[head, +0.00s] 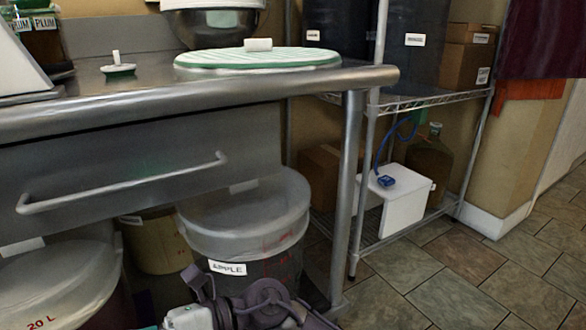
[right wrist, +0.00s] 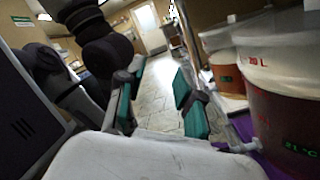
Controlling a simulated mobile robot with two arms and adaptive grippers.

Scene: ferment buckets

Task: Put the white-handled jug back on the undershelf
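I cannot make out a white-handled jug in either view. A brown glass jug (head: 430,165) stands on the low shelf of the wire rack, but no white handle shows on it. Under the steel table, buckets fill the visible undershelf space, hiding much of the shelf itself. My right gripper (right wrist: 160,82) shows in the right wrist view with its teal-padded fingers apart and floor visible between them. Nothing shows between the fingers. Part of my arm is at the bottom of the head view, below the APPLE bucket. My left gripper is not identifiable.
A clear-lidded APPLE bucket (head: 245,225), a 20 L bucket (head: 60,285) and a yellowish bucket (head: 155,240) stand under the table (head: 130,105). A table leg (head: 347,200) is right of them. The wire rack (head: 385,240) holds a white box (head: 395,200). The tiled floor at right is clear.

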